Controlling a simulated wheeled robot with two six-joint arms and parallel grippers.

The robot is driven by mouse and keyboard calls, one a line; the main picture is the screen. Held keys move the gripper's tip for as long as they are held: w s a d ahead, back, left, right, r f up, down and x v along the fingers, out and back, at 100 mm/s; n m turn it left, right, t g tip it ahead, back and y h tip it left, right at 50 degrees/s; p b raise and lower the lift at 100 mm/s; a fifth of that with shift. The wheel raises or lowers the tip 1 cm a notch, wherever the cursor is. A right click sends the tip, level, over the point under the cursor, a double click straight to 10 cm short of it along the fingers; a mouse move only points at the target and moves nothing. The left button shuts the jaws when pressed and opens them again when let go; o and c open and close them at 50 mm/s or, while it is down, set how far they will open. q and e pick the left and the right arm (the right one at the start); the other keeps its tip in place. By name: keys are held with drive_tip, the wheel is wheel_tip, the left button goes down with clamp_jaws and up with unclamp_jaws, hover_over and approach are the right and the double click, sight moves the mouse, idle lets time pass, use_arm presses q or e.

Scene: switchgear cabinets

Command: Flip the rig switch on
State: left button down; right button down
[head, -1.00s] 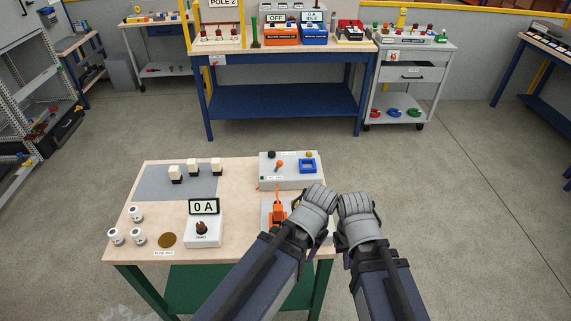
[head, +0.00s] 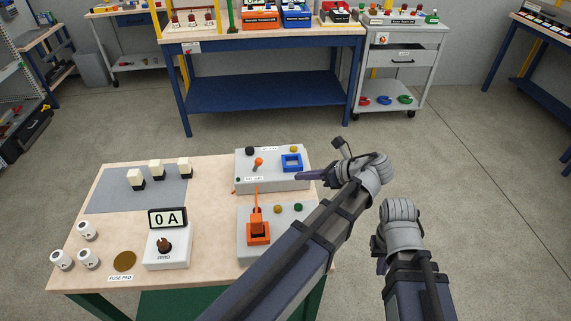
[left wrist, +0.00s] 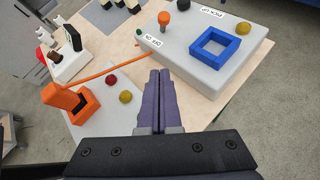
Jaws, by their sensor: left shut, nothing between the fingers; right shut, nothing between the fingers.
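A grey box (head: 272,180) at the back right of the bench carries an orange-tipped toggle (head: 258,163), a blue square frame (head: 291,162), a dark knob and a yellow knob. The toggle also shows in the left wrist view (left wrist: 164,20), near a small label that seems to read OFF and ON. I cannot tell which position it is in. My left gripper (head: 299,177) is shut and empty, its fingertips at the box's front right edge; contact is unclear. In the left wrist view its fingers (left wrist: 160,74) point toward the box. My right gripper (head: 380,265) is shut and empty, right of the bench.
A second grey box (head: 286,240) in front carries an orange lever device (head: 258,232), a yellow and a green button. A 0 A meter (head: 168,218), white jars (head: 88,231) and a brown disc (head: 124,261) are further left. Open floor lies to the right.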

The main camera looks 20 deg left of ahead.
use_arm(q)
drive_tip(key=shift+w+r+m, duration=0.2)
drive_tip(key=shift+w+m, duration=0.3)
drive_tip(key=shift+w, duration=0.15)
drive_tip(key=b, duration=0.6)
approach(257, 165)
drive_tip(key=f, duration=0.3)
drive_tip(key=a+f, duration=0.1)
drive_tip(key=f, duration=0.1)
drive_tip(key=shift+f, duration=0.3)
drive_tip(key=shift+w+a+r+p, duration=0.2)
drive_tip(key=shift+a+r+p, duration=0.1)
drive_tip(key=shift+a+p, duration=0.15)
drive_tip(key=shift+w+a+r+p, duration=0.2)
drive_tip(key=shift+a+r+p, duration=0.15)
drive_tip(key=shift+a+p, duration=0.15)
drive_tip(key=shift+w+a+r, duration=0.1)
drive_tip(key=shift+w+a, duration=0.05)
drive_tip(key=shift+a, duration=0.45)
drive_tip(key=shift+r, duration=0.1)
